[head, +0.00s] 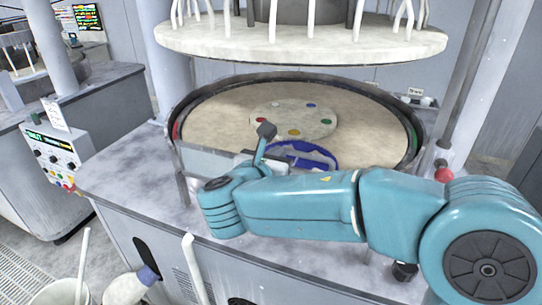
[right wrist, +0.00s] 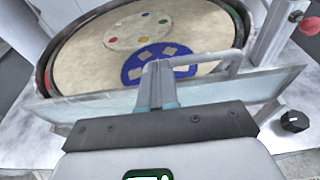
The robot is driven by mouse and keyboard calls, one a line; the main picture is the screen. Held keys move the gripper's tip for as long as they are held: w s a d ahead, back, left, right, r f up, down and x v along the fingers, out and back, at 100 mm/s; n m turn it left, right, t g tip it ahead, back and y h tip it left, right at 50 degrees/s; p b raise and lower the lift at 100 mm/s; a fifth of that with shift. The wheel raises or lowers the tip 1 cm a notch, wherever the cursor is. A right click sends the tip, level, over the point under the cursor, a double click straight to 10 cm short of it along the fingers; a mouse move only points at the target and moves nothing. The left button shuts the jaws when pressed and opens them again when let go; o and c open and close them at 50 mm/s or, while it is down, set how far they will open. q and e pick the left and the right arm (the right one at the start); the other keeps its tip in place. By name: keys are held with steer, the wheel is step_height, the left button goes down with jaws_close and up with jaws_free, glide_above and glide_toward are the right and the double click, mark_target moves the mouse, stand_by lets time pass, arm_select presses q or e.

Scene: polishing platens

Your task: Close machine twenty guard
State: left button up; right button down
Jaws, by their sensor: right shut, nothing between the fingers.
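The machine has a wide round basin with a dark rim (head: 182,101) and a pale platen (head: 215,120). A clear guard panel (head: 205,160) runs along the basin's front edge. It also crosses the right wrist view (right wrist: 75,108), with a pale bar (right wrist: 218,60) above its right part. I cannot tell its exact angle. My right gripper (head: 265,131) is shut and empty, its fingers pointing up over the front of the basin. In the right wrist view its fingertips (right wrist: 156,66) overlap the panel and the bar's left end. Whether they touch is unclear. My left gripper is out of view.
A blue ring carrier (head: 325,157) lies on the platen near the front. A disc with coloured dots (head: 310,122) lies in the middle. A raised upper platen (head: 300,42) hangs above. A red knob (head: 444,175) is at the right, a bucket (head: 60,292) at lower left.

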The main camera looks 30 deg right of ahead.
steer(key=shift+w+d+r+p, duration=0.15)
steer(key=shift+w+d+p, duration=0.15)
steer(key=shift+w+d, duration=0.6)
steer(key=shift+s, duration=0.1)
